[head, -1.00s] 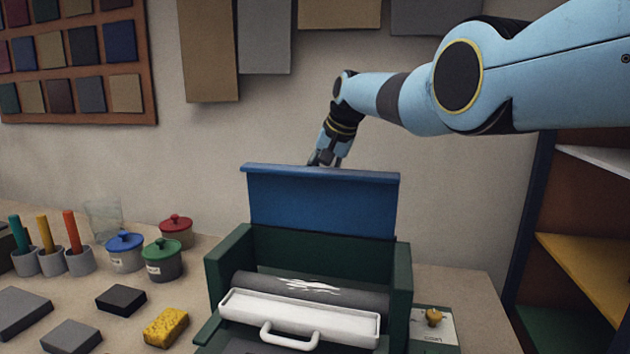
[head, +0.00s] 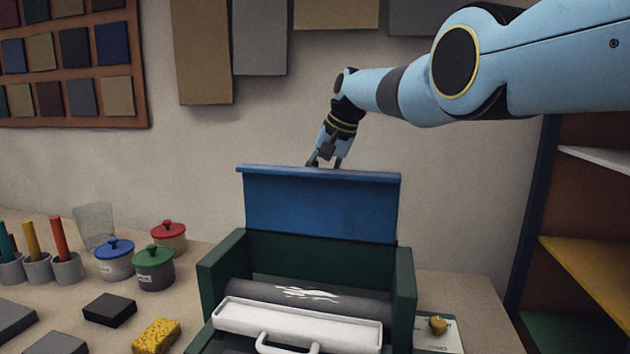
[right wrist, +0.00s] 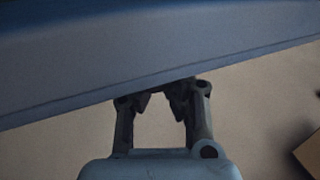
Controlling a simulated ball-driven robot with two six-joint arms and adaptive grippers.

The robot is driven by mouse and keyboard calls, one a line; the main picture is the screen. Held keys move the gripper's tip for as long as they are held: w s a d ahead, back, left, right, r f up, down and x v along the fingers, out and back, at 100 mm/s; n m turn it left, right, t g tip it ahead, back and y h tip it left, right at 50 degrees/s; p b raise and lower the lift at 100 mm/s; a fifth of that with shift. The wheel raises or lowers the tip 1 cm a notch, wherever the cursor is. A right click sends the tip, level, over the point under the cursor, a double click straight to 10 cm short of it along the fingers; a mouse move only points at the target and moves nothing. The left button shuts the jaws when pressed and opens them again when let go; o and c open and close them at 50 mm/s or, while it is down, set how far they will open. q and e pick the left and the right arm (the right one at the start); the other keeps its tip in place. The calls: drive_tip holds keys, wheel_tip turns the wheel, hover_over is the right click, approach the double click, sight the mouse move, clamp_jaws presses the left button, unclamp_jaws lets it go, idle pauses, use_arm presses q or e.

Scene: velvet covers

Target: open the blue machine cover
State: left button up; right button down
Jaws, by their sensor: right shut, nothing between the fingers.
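The blue machine cover (head: 320,205) stands raised, close to upright, at the back of the dark green machine (head: 405,285). The roller and the white tray with its handle (head: 297,322) lie exposed in front of it. My right gripper (head: 325,162) is at the cover's top edge, partly hidden behind it. In the right wrist view the cover (right wrist: 150,60) crosses the top, and the right gripper's fingertips (right wrist: 160,104) are just under its edge. The gripper is shut and empty; I cannot tell whether it touches the cover. My left gripper is in neither view.
Lidded pots (head: 153,267), cups with coloured sticks (head: 67,268), dark blocks (head: 110,310) and a yellow sponge (head: 156,336) stand left of the machine. A card with a yellow knob (head: 438,326) lies at its right. A shelf (head: 590,270) stands far right.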

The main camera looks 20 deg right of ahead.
drive_tip(key=c, duration=2.1)
unclamp_jaws()
drive_tip(key=shift+s+d+f, duration=0.25)
drive_tip(key=shift+d+f, duration=0.2)
drive_tip(key=shift+f, duration=0.05)
drive_tip(key=o, duration=0.5)
drive_tip(key=shift+s+d+r, duration=0.1)
drive_tip(key=shift+s+d, duration=0.05)
drive_tip(key=shift+d, duration=0.1)
drive_tip(key=o, duration=0.6)
drive_tip(key=shift+r, duration=0.15)
drive_tip(key=shift+c, duration=0.2)
drive_tip(key=shift+r, duration=0.1)
drive_tip(key=shift+a+r, duration=0.15)
drive_tip(key=v, duration=1.1)
drive_tip(key=shift+d+r, duration=0.25)
drive_tip(key=shift+d, duration=0.05)
drive_tip(key=shift+s, duration=0.1)
